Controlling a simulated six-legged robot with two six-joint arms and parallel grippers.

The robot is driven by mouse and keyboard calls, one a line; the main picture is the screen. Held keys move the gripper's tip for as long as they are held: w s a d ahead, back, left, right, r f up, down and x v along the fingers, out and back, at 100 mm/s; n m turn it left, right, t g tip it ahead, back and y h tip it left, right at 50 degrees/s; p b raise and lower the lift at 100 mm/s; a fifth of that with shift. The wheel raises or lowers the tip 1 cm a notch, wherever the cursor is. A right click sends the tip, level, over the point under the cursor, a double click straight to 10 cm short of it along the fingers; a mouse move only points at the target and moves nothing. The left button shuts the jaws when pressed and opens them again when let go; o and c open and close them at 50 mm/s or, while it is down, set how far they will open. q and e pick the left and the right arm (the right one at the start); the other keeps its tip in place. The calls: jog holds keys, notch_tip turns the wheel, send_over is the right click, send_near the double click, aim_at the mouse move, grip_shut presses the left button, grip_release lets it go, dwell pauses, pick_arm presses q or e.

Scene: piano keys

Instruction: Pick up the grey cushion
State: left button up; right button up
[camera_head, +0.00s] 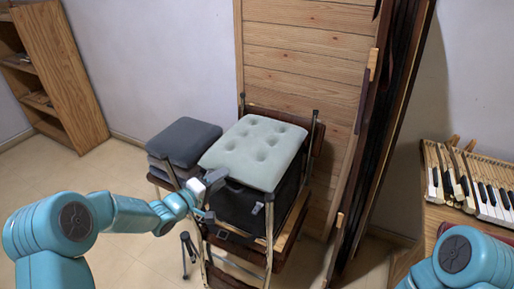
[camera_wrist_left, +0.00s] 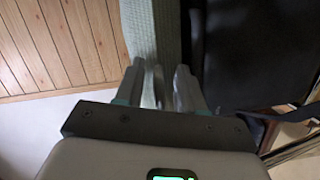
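The light grey tufted cushion (camera_head: 254,152) lies flat on top of a black box (camera_head: 238,207) on a chair-like stand. Its pale edge (camera_wrist_left: 152,30) also shows in the left wrist view, straight ahead of the fingers. My left gripper (camera_head: 211,196) is at the cushion's left front corner, with its fingers apart, one above the other. In the left wrist view, the left gripper (camera_wrist_left: 162,85) is open, with the cushion edge lined up with the gap. Whether the fingers touch it I cannot tell. My right gripper is out of view; only part of my right arm shows.
Darker grey cushions (camera_head: 184,141) are stacked on a stool just left of the stand. A wooden panel (camera_head: 302,62) stands behind. Piano keys (camera_head: 482,190) are at the right, and a wooden shelf (camera_head: 58,75) is at the far left. The floor between shelf and stool is clear.

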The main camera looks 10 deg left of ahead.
pick_arm(q)
jog(key=shift+c, duration=0.4)
grip_shut()
dwell(0.9)
